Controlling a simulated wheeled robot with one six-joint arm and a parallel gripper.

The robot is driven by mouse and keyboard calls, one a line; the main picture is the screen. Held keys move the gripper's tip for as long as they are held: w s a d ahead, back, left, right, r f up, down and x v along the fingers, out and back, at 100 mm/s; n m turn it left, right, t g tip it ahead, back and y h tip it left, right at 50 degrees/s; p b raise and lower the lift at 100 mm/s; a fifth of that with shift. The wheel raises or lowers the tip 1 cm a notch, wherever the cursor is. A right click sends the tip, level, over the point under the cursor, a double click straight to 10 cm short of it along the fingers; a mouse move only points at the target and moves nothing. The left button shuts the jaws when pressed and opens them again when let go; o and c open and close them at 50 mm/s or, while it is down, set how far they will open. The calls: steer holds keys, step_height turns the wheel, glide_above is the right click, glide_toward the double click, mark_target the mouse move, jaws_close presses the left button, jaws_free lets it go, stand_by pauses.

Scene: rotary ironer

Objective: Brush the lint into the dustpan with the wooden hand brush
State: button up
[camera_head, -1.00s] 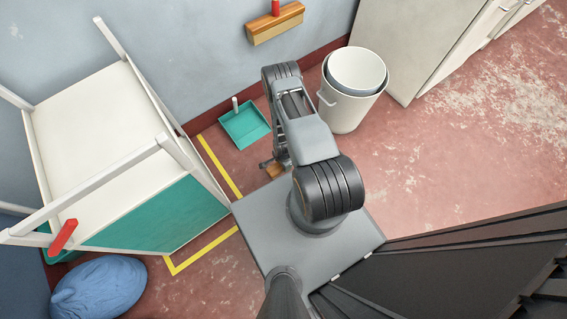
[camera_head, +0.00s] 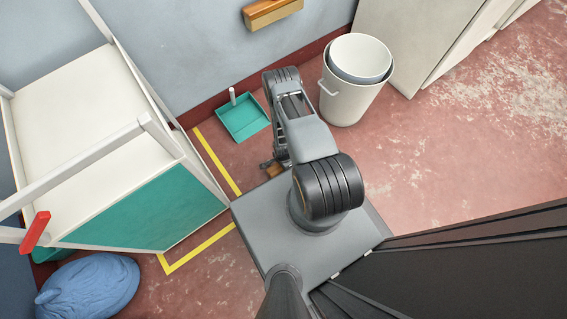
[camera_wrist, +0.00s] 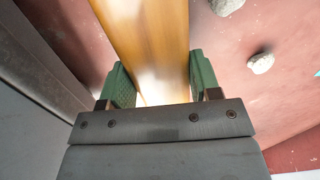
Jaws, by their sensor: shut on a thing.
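The teal dustpan (camera_head: 243,121) with a pale upright handle lies on the red floor near the wall in the head view. My gripper (camera_wrist: 158,88) is shut on the wooden hand brush (camera_wrist: 150,35), whose smooth brown wood runs between the green fingers in the wrist view. In the head view a small part of the brush (camera_head: 276,173) shows low by the floor, below the dustpan and mostly hidden by my arm. Two pale grey lint clumps, one here (camera_wrist: 261,63) and one at the top edge (camera_wrist: 227,5), lie on the floor right of the brush.
A white bin (camera_head: 349,100) stands right of my arm by the wall. A white and teal cart (camera_head: 140,215) is at the left, with a blue bundle (camera_head: 92,285) below it. Yellow tape (camera_head: 212,160) marks the floor. Open floor (camera_head: 450,160) lies to the right.

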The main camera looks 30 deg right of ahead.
steer(key=shift+f, duration=0.45)
steer(key=shift+w+b, duration=0.55)
steer(key=shift+w, duration=0.15)
steer(key=shift+w+a+b, duration=0.2)
steer(key=shift+w+b, duration=0.65)
steer(key=shift+w, duration=0.6)
steer(key=shift+w+a+b, duration=0.25)
steer(key=shift+w+b, duration=0.55)
steer(key=shift+w, duration=0.7)
steer(key=shift+w+a+b, duration=0.2)
steer(key=shift+w+b, duration=0.65)
steer(key=shift+w, duration=0.6)
steer(key=shift+w+a, duration=0.2)
steer(key=shift+w, duration=1.15)
steer(key=shift+w+a, duration=0.15)
steer(key=shift+w, duration=1.2)
steer(key=shift+w, duration=0.1)
steer(key=shift+w+a+r, duration=0.1)
steer(key=shift+w+a, duration=0.05)
steer(key=shift+w, duration=1.15)
steer(key=shift+w+a, duration=0.15)
steer(key=shift+w, duration=1.1)
